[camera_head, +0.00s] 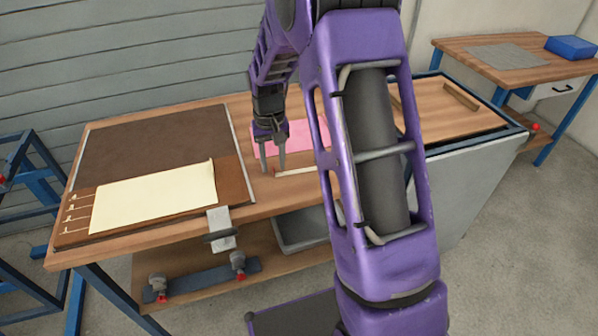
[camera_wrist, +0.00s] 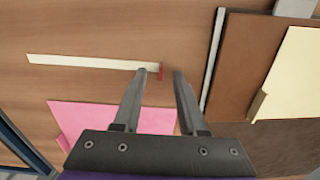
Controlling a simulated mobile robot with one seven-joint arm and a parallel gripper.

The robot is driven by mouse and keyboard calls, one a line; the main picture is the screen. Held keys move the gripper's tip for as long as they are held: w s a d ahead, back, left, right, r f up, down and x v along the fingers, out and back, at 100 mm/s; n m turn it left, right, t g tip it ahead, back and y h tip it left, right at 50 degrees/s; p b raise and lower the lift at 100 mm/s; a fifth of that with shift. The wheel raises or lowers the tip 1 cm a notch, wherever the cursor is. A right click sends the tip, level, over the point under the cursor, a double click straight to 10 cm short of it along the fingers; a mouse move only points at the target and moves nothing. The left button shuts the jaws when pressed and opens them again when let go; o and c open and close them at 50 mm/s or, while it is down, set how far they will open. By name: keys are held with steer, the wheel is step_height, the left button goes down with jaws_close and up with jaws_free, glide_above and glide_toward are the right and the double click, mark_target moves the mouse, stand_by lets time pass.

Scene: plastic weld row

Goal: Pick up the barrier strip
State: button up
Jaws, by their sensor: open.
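My arm hides part of the bench beyond the strip's right end.
The pink sheet (camera_head: 299,132) lies behind the strip. A brown mat (camera_head: 150,140) with a pale edge strip (camera_wrist: 212,60) lies left, beside a board with a cream sheet (camera_head: 150,198). A metal clamp (camera_head: 221,229) grips the front edge. A wooden bar (camera_head: 461,97) lies far right.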

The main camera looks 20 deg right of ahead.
steer(key=shift+f, duration=0.6)
jaws_close()
steer(key=shift+r, duration=0.15)
